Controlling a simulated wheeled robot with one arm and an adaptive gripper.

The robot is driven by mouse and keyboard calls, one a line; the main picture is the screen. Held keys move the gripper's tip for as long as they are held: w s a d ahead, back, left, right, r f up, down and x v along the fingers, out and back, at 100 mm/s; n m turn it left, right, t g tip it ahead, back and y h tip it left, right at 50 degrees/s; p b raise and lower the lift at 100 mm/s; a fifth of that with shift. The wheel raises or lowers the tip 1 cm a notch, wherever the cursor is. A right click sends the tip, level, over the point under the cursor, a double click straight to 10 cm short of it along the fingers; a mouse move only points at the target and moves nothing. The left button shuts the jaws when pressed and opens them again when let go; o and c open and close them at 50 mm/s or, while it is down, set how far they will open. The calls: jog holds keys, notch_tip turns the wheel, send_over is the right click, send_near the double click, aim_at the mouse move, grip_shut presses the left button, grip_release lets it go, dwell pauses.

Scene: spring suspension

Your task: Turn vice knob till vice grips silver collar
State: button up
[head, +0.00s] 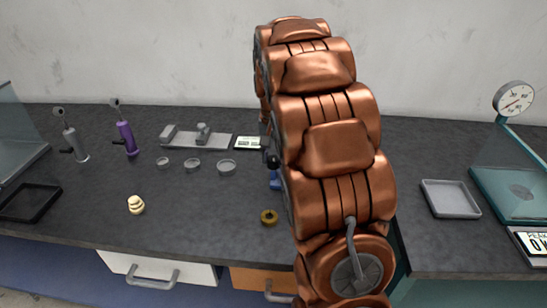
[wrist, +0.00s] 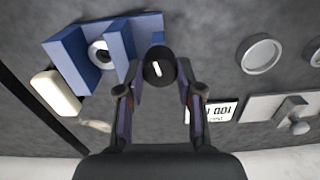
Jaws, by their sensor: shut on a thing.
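The blue vice (wrist: 70,58) is at the upper left of the wrist view. The silver collar (wrist: 99,53), a pale ring with a dark hole, sits between its blue jaws. I cannot tell whether both jaws touch it. The round black vice knob (wrist: 158,68) with a white mark is right of the vice. My gripper (wrist: 159,78) is shut on the knob, one finger on each side. In the head view my copper arm hides most of the vice, and only a bit of blue (head: 275,182) shows at its left edge.
A digital readout (wrist: 214,111) and shallow round dishes (wrist: 260,53) lie right of the knob in the wrist view. In the head view a brass ring (head: 269,217) lies near the front edge. A grey tray (head: 450,199) and dial gauge (head: 514,99) stand at right.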

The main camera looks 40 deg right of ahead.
aim_at(273, 157)
jog(key=shift+m, duration=0.9)
jog(key=o, duration=1.2)
jog(key=shift+c, duration=0.2)
jog(key=shift+r, duration=0.1)
notch_tip(273, 157, up, 12)
